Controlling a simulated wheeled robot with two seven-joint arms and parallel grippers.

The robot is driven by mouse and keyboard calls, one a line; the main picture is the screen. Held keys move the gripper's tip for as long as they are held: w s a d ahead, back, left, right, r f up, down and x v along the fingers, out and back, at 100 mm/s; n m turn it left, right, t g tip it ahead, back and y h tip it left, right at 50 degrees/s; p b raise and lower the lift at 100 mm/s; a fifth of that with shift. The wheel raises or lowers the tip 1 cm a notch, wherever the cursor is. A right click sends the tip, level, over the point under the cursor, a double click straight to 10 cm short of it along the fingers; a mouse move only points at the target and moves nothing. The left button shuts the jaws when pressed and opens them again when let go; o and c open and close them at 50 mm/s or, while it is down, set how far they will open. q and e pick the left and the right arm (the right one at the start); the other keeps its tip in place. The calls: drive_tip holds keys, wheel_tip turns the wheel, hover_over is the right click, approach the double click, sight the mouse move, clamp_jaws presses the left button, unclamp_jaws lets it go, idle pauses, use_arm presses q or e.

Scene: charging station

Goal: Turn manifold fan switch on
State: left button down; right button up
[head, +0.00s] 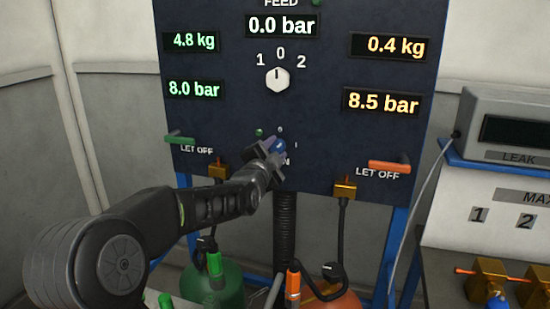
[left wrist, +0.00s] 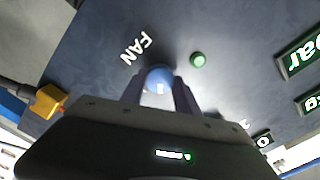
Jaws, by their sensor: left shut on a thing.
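The fan switch is a small round blue knob (head: 279,147) low on the dark panel (head: 225,115), with small position marks above and right of it. In the left wrist view the blue knob (left wrist: 159,76) sits beside the word FAN, with a short white mark on it. My left gripper (head: 271,150) reaches up from the lower left and is shut on the knob. In the left wrist view its fingers (left wrist: 160,92) stand on both sides of the knob. The gripper hides part of the knob and label in the head view. My right gripper is not in view.
A small green lamp (head: 259,132) is just up-left of the knob. A green lever (head: 180,139) and an orange lever (head: 389,166) stick out on either side. A white selector (head: 277,80) is above. Hoses and bottles stand below; a leak tester (head: 510,125) is right.

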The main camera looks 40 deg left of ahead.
use_arm(q)
drive_tip(key=m, duration=0.4)
drive_tip(key=shift+m, duration=0.4)
drive_tip(key=m, duration=0.5)
drive_tip(key=c, duration=0.9)
unclamp_jaws()
drive_tip(key=shift+s, duration=0.1)
drive_tip(key=b+v, duration=0.1)
drive_tip(key=v, duration=0.6)
drive_tip(key=shift+s+d, duration=0.2)
drive_tip(key=shift+s, duration=0.05)
drive_tip(key=shift+f, duration=0.1)
